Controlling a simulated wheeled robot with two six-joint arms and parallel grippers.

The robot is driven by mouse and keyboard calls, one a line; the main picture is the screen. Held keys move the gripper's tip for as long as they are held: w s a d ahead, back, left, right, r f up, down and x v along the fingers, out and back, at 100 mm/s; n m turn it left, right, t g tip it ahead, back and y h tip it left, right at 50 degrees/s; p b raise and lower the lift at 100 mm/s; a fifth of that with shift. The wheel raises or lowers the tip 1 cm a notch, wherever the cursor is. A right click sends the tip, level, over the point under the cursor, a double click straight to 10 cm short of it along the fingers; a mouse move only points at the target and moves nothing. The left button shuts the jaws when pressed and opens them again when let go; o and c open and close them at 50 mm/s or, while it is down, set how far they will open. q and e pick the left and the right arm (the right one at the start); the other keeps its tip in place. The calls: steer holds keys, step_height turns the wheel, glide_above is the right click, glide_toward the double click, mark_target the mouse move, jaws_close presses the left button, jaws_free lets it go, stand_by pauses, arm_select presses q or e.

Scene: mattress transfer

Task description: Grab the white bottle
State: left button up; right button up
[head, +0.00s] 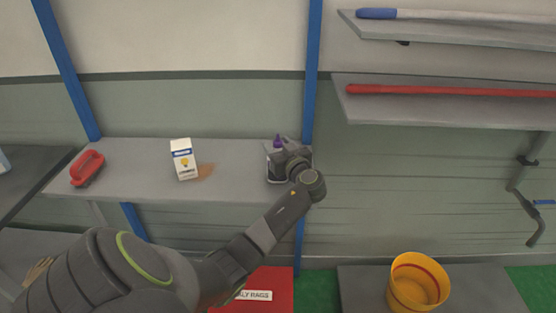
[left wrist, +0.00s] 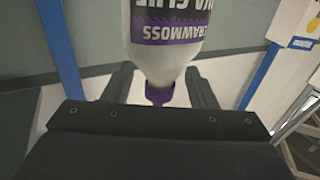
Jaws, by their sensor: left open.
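In the left wrist view the white bottle (left wrist: 165,55) appears upside down, between my two fingers. My left gripper (head: 282,160) is open around the bottle, one finger on each side. I cannot tell whether the fingers touch it. My right gripper is not in view.
A blue upright post (head: 312,90) is close behind my gripper. A yellow bucket (head: 417,283) and a red rags bin (head: 270,280) are below.

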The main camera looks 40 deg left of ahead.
arm_select(q)
steer(key=shift+x, duration=1)
jaws_close()
